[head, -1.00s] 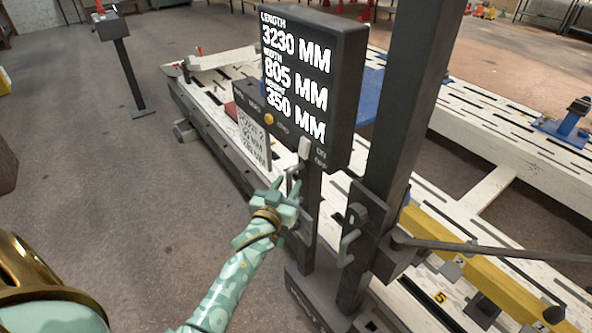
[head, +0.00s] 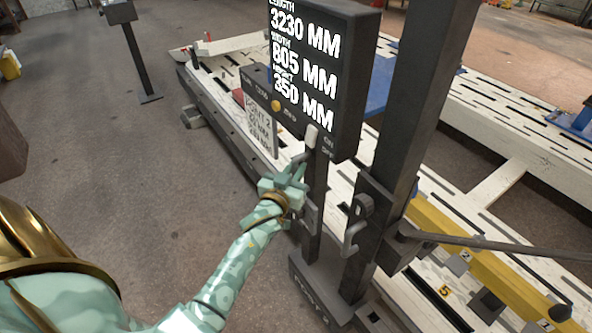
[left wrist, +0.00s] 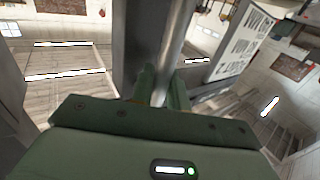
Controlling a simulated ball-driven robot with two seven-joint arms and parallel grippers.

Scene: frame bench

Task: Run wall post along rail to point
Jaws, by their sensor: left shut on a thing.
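The dark wall post (head: 312,210) stands upright by the near side of the bench, on a lettered base. Its display (head: 305,70) reads length 3230 mm, width 805 mm, height 350 mm. A dark rail (head: 222,118) runs along the bench's long edge. My left gripper (head: 290,178) is shut on a metal handle at the post. In the left wrist view a shiny upright bar (left wrist: 176,42) lies between its fingers. A small card (head: 261,130) under the display begins "POINT 2"; its figures are blurred. My right gripper is not in view.
A thicker dark column (head: 405,110) with hooks (head: 357,222) stands just right of the post. A yellow numbered beam (head: 445,236) lies on the white slotted bench (head: 495,150). A thin stand (head: 138,62) is at the far left.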

